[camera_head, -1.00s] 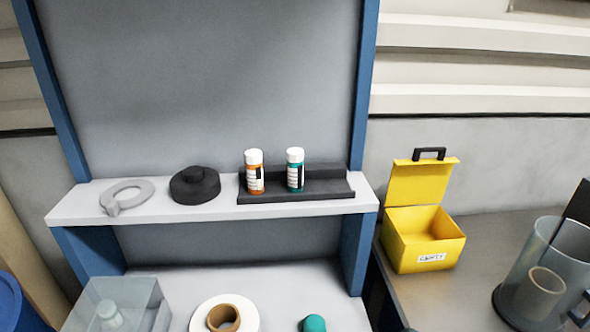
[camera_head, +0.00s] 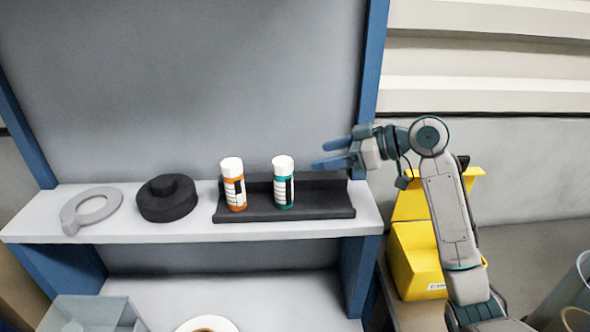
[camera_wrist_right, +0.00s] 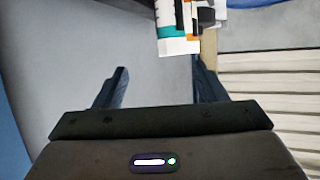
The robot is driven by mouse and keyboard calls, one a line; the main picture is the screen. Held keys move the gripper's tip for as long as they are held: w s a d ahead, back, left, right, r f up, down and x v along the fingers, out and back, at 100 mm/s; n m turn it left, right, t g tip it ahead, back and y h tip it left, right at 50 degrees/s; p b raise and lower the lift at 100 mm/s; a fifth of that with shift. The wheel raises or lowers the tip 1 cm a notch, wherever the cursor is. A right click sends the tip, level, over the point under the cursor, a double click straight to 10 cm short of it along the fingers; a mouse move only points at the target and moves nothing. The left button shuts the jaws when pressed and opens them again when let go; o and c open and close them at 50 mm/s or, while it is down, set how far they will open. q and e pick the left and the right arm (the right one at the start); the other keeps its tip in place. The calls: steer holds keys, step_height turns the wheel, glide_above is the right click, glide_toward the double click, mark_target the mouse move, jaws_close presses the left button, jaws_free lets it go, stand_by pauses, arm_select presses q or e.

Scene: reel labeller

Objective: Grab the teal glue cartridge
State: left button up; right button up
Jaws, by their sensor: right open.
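The teal glue cartridge (camera_head: 284,188) has a white cap and a white label with black marks. It stands upright in a dark holder (camera_head: 330,211) on the shelf. In the right wrist view its cap and teal band (camera_wrist_right: 177,33) show at the top, beyond the finger tips, and its rest runs out of frame. My right gripper (camera_head: 320,155) is open and empty, to the right of the cartridge at about cap height, fingers pointing left. Its two fingers also show in the right wrist view (camera_wrist_right: 160,78). My left gripper is not in view.
An orange cartridge (camera_head: 234,188) stands left of the teal one in the same holder. A black round part (camera_head: 167,205) and a grey ring (camera_head: 92,210) lie further left on the shelf (camera_head: 190,232). A blue post (camera_head: 371,85) rises behind my gripper. A yellow box (camera_head: 410,258) is partly hidden by my right arm.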

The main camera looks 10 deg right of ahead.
mark_target(285, 161)
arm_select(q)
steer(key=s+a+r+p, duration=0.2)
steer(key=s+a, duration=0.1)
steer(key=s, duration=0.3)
arm_select(e)
steer(key=a, duration=0.1)
steer(key=w+a, duration=0.1)
steer(key=a, duration=0.1)
steer(key=a+f, duration=0.1)
steer(key=a, duration=0.1)
steer(key=shift+w+a, duration=0.2)
steer(key=shift+w, duration=0.2)
steer(key=a+p, duration=0.1)
steer(key=w+a+p, duration=0.1)
steer(key=p, duration=0.1)
steer(key=shift+a+f, duration=0.15)
steer(key=shift+f, duration=0.05)
steer(key=shift+p+x, duration=0.45)
steer(key=shift+x, duration=0.8)
steer(key=shift+f, duration=0.25)
steer(key=c, duration=0.9)
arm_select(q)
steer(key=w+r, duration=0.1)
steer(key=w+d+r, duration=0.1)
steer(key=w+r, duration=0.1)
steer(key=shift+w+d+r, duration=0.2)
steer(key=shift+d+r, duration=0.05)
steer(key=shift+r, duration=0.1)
arm_select(e)
jaws_close()
